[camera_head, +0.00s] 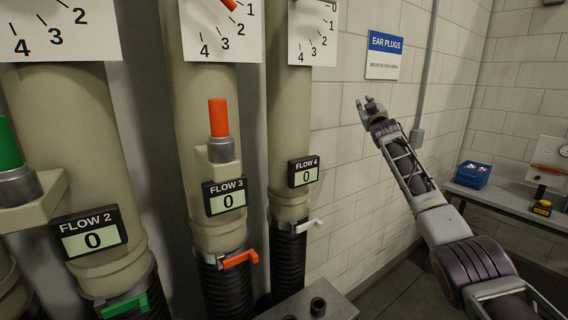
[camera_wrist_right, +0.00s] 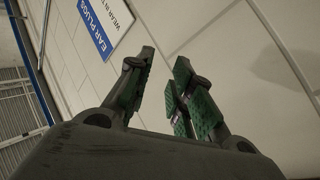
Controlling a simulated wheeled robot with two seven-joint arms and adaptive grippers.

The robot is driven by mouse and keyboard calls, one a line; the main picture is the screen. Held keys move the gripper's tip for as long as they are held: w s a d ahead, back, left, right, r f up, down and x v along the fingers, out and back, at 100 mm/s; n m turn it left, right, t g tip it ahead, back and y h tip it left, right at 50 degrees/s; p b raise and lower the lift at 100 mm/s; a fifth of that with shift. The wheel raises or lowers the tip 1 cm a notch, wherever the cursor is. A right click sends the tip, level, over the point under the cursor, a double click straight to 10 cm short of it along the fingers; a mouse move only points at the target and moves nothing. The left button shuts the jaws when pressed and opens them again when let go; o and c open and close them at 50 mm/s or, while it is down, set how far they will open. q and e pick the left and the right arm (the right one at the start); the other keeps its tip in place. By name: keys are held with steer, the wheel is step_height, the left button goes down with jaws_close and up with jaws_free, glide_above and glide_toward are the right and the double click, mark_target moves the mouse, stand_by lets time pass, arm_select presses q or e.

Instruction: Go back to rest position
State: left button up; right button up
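My right gripper (camera_head: 369,106) is raised at the upper middle of the head view, in front of the white block wall and below the ear plugs sign. My right arm reaches up to it from the lower right. In the right wrist view, the fingers with green pads (camera_wrist_right: 160,90) stand apart with nothing between them, so the gripper is open and empty. My left gripper is not in either view.
Pipes with FLOW 2 (camera_head: 93,240), FLOW 3 (camera_head: 228,200) and FLOW 4 (camera_head: 306,177) displays, all reading 0, stand at left. Their coloured levers stick out. A shelf (camera_head: 500,205) with a blue bin (camera_head: 472,175) is at right. The ear plugs sign (camera_head: 385,56) hangs behind.

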step_height(320, 180, down, 43)
steer(key=s+m+g, duration=0.1)
steer(key=m+g, duration=0.1)
steer(key=g, duration=0.3)
steer(key=s+f+g, duration=0.2)
steer(key=s+f, duration=0.4)
steer(key=f, duration=0.6)
steer(key=s+f+g+b, duration=0.1)
steer(key=s+f, duration=0.5)
steer(key=f, duration=0.5)
steer(key=s+f+g, duration=0.2)
steer(key=s+f, duration=0.4)
steer(key=f, duration=0.6)
steer(key=s+a+f+g+b, duration=0.1)
steer(key=s+f+g, duration=0.2)
steer(key=s+f, duration=1.15)
steer(key=s+a+f+g, duration=0.2)
steer(key=s+f, duration=1)
steer(key=s, duration=0.5)
steer(key=s+f+g, duration=0.2)
steer(key=s+f, duration=0.3)
steer(key=s, duration=1.4)
steer(key=s+a+f+g, duration=0.1)
steer(key=s+f+g, duration=0.2)
steer(key=s, duration=1.6)
step_height(320, 180, down, 2)
steer(key=shift+s+m+b, duration=0.3)
steer(key=shift+s, duration=0.05)
steer(key=shift+w+a, duration=0.1)
steer(key=shift+w, duration=0.1)
